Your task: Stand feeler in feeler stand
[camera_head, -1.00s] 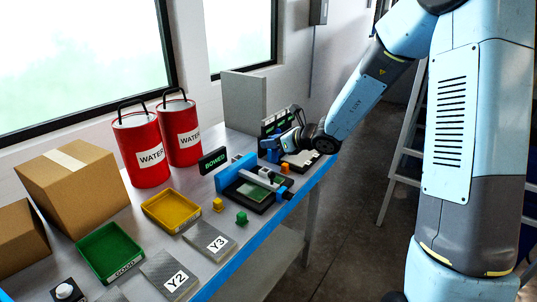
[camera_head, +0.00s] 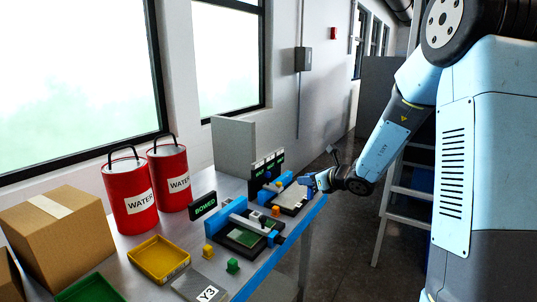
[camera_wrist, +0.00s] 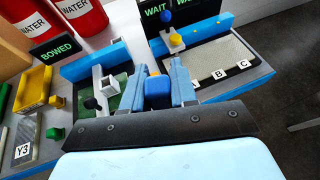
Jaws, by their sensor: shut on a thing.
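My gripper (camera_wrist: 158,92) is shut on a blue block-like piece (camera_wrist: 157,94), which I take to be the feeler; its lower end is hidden. An orange block (camera_wrist: 154,70) shows just beyond it, partly covered by it. In the head view the orange block (camera_head: 276,211) sits on the bench between two blue-walled fixtures. My gripper (camera_head: 313,183) there is near the bench's right edge, beside the far fixture. I cannot tell for sure which piece is the feeler stand; the orange block may be it.
The near fixture (camera_head: 226,215) holds a green plate under a grey bar. The far fixture (camera_head: 291,197) bears a pale perforated plate. A BOWED sign (camera_head: 204,206), yellow tray (camera_head: 159,262), green block (camera_head: 233,265) and red WATER drums (camera_head: 130,194) stand nearby.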

